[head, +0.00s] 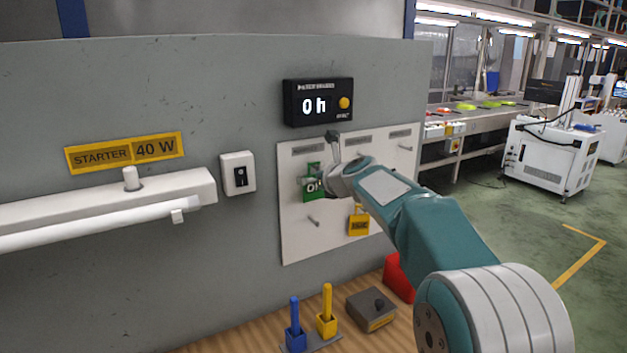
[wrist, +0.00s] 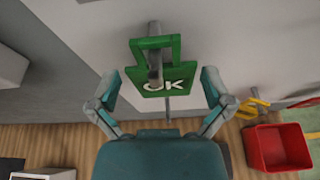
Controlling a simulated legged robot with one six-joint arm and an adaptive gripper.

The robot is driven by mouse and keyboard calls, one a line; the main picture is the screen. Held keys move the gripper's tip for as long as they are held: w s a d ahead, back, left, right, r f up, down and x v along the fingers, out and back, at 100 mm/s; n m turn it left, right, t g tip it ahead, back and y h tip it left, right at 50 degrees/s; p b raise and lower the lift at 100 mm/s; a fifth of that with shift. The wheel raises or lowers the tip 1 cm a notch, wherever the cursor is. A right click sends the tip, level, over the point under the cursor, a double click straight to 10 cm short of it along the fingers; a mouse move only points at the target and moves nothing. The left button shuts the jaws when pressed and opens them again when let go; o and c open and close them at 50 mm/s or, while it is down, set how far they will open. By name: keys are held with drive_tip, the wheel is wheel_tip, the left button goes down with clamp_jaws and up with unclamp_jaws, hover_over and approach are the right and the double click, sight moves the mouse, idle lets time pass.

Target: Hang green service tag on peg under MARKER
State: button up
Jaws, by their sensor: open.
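The green service tag (head: 312,190), marked OK, is at the upper left peg position of the white board (head: 293,240), below the left label (head: 308,149). In the wrist view the tag (wrist: 172,72) is face-on, with a grey peg (wrist: 155,62) running through its handle opening; it appears to hang there. My gripper (head: 330,165) is at the board beside the tag and partly covers that area. In the wrist view my gripper (wrist: 160,86) is open, one finger on each side of the tag, apart from it. The label words are too small to read.
A yellow tag (head: 358,224) hangs lower on the board. Bare pegs show at lower left (head: 314,221) and upper right (head: 405,148). A timer (head: 318,102) reading 0 h is above. Blue (head: 295,335) and yellow (head: 327,320) holders, a grey box (head: 371,309) and a red bin (head: 399,277) stand below.

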drive_tip(key=s+d+r+n+g+h, duration=0.1)
drive_tip(key=s+d+n, duration=0.3)
drive_tip(key=s, duration=0.5)
drive_tip(key=s+d+r+n+g, duration=0.1)
drive_tip(key=s+d+n, duration=0.3)
drive_tip(key=s, duration=0.5)
drive_tip(key=s+d+f+n+g+h, duration=0.1)
drive_tip(key=s+d+f+n+h, duration=0.1)
drive_tip(key=s+d+f+n, duration=0.2)
drive_tip(key=s+d+f+n+g+h, duration=0.1)
drive_tip(key=s+d+f+n, duration=0.3)
drive_tip(key=s+n, duration=0.6)
drive_tip(key=s+d+f+n+g+h, duration=0.2)
drive_tip(key=s+d+f+n, duration=0.3)
drive_tip(key=s, duration=0.9)
drive_tip(key=f+n+h, duration=0.1)
drive_tip(key=n, duration=0.1)
drive_tip(key=shift+f+n+h, duration=0.35)
drive_tip(key=shift+n+h, duration=0.05)
drive_tip(key=shift+a, duration=0.1)
